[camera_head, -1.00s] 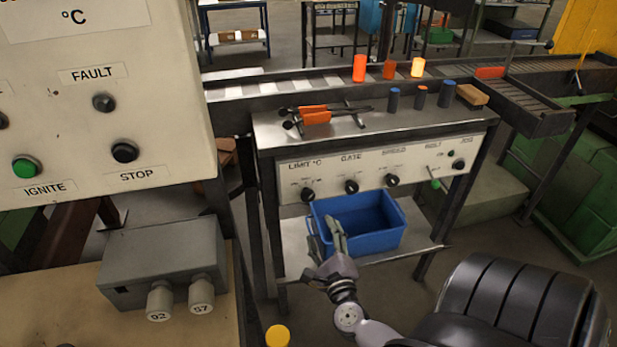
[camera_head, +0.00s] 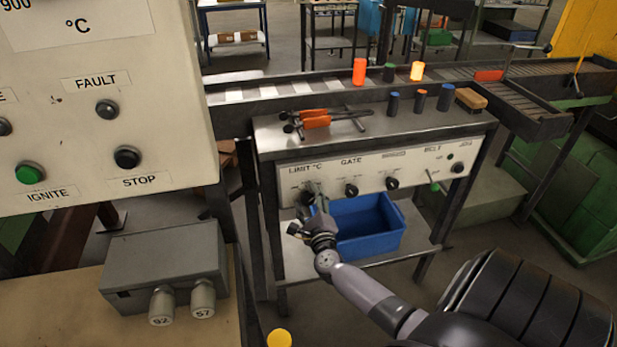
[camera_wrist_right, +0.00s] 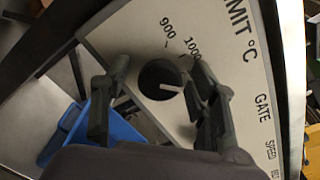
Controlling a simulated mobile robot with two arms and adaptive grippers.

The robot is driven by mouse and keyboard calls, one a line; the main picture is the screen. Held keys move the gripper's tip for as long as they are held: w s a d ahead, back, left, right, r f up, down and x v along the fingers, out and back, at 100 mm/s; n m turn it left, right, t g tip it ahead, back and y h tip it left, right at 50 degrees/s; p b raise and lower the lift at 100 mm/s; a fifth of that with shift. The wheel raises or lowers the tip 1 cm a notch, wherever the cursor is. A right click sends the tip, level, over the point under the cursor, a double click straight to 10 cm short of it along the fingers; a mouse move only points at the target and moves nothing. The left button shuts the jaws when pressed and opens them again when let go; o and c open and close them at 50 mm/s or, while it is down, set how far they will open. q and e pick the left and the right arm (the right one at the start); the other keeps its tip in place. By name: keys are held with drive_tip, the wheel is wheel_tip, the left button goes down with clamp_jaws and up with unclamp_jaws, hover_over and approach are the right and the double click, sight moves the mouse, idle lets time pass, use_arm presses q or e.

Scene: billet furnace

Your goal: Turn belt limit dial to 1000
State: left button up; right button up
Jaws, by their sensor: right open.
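The LIMIT °C dial shows in the right wrist view as a round black knob (camera_wrist_right: 158,78) with a white pointer mark. The mark points to the right and slightly down in that picture, away from the printed 900 and 1000. My right gripper (camera_wrist_right: 157,100) is open, with one finger on each side of the knob. I cannot tell whether either finger touches it. In the head view my right gripper (camera_head: 317,208) is at the left end of the white control panel (camera_head: 370,176) and partly hides the dial. My left gripper is not in view.
GATE (camera_head: 351,190) and SPEED (camera_head: 392,183) knobs sit to the right of the limit dial. A blue bin (camera_head: 370,246) stands below the panel. Tongs (camera_head: 316,122) and several small cylinders lie or stand on the bench top. A large control box (camera_head: 95,110) fills the upper left.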

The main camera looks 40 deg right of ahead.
drive_tip(key=c, duration=1.2)
drive_tip(key=n+p, duration=0.2)
drive_tip(key=n, duration=0.2)
drive_tip(key=shift+r, duration=0.1)
drive_tip(key=shift+n+p, duration=1.1)
drive_tip(key=shift+n, duration=1.3)
drive_tip(key=o, duration=1.2)
